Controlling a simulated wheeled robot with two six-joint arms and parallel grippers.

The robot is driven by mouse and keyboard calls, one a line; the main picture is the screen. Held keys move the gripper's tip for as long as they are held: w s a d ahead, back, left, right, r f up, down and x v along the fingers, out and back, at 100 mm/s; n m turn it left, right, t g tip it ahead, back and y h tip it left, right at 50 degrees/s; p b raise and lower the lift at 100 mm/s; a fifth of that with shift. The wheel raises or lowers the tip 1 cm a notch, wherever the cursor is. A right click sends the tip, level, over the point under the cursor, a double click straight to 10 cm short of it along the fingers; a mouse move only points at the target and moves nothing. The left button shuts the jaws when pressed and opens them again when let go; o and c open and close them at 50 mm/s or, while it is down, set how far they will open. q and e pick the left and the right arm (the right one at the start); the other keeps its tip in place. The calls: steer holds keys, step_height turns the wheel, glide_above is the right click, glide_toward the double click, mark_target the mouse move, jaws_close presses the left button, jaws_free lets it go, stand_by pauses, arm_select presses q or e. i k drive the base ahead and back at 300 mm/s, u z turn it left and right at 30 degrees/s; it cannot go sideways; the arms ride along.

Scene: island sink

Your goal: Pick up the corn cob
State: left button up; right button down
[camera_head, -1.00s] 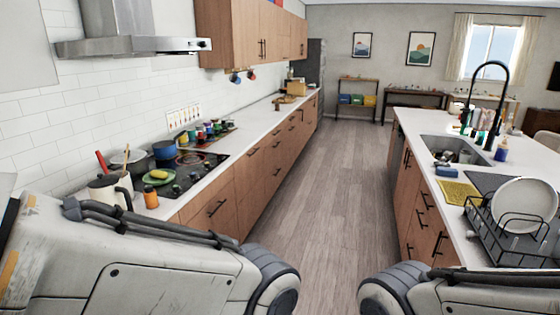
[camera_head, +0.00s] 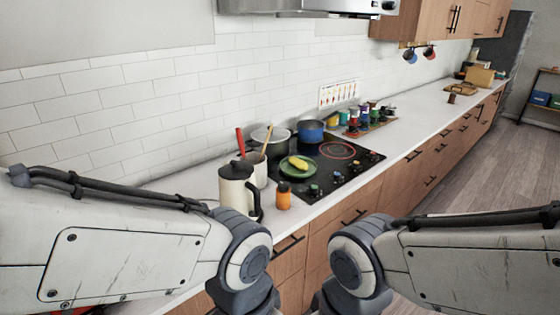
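A small yellow corn cob (camera_head: 298,163) lies on a green plate (camera_head: 299,174). The plate rests on the black cooktop (camera_head: 334,166) on the left counter, in front of the pots. Both my arms reach in from the sides at the bottom of the head view, with their joints showing near the bottom middle. Neither gripper's fingers are in view. The corn is well ahead of both arms, and nothing is touching it.
A blue pot (camera_head: 311,132) and a grey pot (camera_head: 271,147) stand behind the plate. Spice jars (camera_head: 364,114) stand farther right. Floor (camera_head: 466,160) is clear at the right.

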mark_target(295, 162)
steer(key=z, duration=0.75)
steer(key=k, duration=1.05)
steer(key=z, duration=1)
steer(key=i, duration=1.85)
steer(key=u, duration=0.5)
steer(key=i, duration=1.65)
steer(key=u, duration=1.35)
steer(key=i, duration=0.9)
steer(key=u, duration=1.55)
steer(key=i, duration=0.55)
steer(key=u, duration=0.4)
